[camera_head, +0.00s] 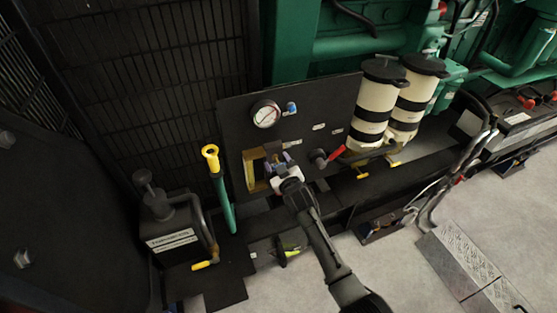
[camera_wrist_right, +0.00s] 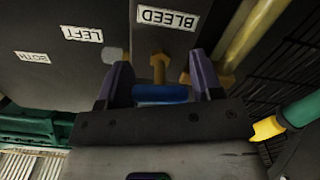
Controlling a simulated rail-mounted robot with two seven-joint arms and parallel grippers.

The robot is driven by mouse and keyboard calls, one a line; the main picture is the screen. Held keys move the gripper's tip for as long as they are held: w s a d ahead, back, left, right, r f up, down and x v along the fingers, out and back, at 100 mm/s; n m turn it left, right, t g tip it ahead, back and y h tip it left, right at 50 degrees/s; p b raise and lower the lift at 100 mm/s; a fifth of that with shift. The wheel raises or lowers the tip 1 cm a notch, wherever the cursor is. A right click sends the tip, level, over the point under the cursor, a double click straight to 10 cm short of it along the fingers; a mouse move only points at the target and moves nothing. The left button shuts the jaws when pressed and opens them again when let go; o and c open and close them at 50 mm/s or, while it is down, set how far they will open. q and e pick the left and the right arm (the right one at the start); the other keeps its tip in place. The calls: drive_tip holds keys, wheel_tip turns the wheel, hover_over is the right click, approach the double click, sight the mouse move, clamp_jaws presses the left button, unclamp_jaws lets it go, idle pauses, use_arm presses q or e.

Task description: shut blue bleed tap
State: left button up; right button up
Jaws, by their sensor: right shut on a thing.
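The blue bleed tap (camera_wrist_right: 160,94) shows in the right wrist view as a short blue handle, crosswise in the picture, in front of a brass stem (camera_wrist_right: 158,68). An upside-down BLEED label (camera_wrist_right: 167,18) is above it. My right gripper (camera_wrist_right: 161,86) has its purple fingers on either side of the blue handle and is shut on it. In the head view my right gripper (camera_head: 278,162) is at the lower part of the dark panel (camera_head: 335,98), where it mostly hides the tap. My left gripper is not in view.
A gauge (camera_head: 265,114) and a small blue fitting (camera_head: 291,107) are higher on the panel. A red-handled valve (camera_head: 328,157) is close right of my gripper.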

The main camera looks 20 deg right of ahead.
drive_tip(key=shift+f+m, duration=0.1)
drive_tip(key=shift+m, duration=0.5)
drive_tip(key=shift+p, duration=0.3)
drive_tip(key=shift+m, duration=0.3)
drive_tip(key=o, duration=0.8)
drive_tip(key=shift+a, duration=0.15)
drive_tip(key=shift+s, duration=0.2)
drive_tip(key=s+p, duration=0.3)
drive_tip(key=s, duration=1)
drive_tip(key=shift+s+d+p, duration=0.2)
drive_tip(key=shift+s+p, duration=0.05)
drive_tip(key=shift+p, duration=0.1)
